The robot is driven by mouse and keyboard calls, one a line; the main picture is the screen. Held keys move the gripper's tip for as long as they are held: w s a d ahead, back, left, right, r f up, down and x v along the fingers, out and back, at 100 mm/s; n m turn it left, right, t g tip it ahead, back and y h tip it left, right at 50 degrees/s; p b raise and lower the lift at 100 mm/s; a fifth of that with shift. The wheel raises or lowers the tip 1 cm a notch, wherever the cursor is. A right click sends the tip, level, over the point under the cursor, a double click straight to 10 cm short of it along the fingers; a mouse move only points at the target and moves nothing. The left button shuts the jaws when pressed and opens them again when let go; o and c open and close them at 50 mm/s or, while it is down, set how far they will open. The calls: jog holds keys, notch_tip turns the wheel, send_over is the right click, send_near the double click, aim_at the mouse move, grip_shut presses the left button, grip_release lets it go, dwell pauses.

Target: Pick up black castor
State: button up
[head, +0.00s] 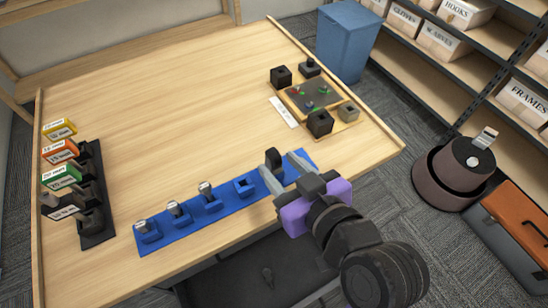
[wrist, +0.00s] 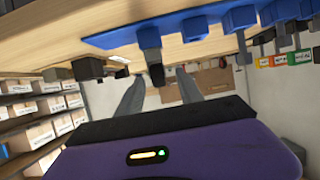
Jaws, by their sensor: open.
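The black castor (head: 273,157) stands upright at the right part of the blue strip (head: 225,203), near the table's front edge. My gripper (head: 278,164) is open, with one grey finger on each side of the castor. In the wrist view, which is upside down, the castor (wrist: 156,72) shows between the tips of the two fingers (wrist: 159,79), with a gap on each side. Its lower part is hidden in the head view. Several silver-topped pieces (head: 205,191) stand in blue holders to the left on the strip.
An empty-looking blue holder (head: 244,184) sits just left of my gripper. A wooden board (head: 348,119) with black blocks and a dark panel stands at the back right. A black rack (head: 96,215) with labelled cards is at the far left. The table's middle is clear.

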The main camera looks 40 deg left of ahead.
aim_at(268, 152)
jog(key=p+x, duration=0.1)
jog(key=x, duration=0.5)
jog(key=shift+w+a+f, duration=0.2)
jog(key=shift+w, duration=0.05)
jog(key=shift+c, duration=0.4)
grip_shut()
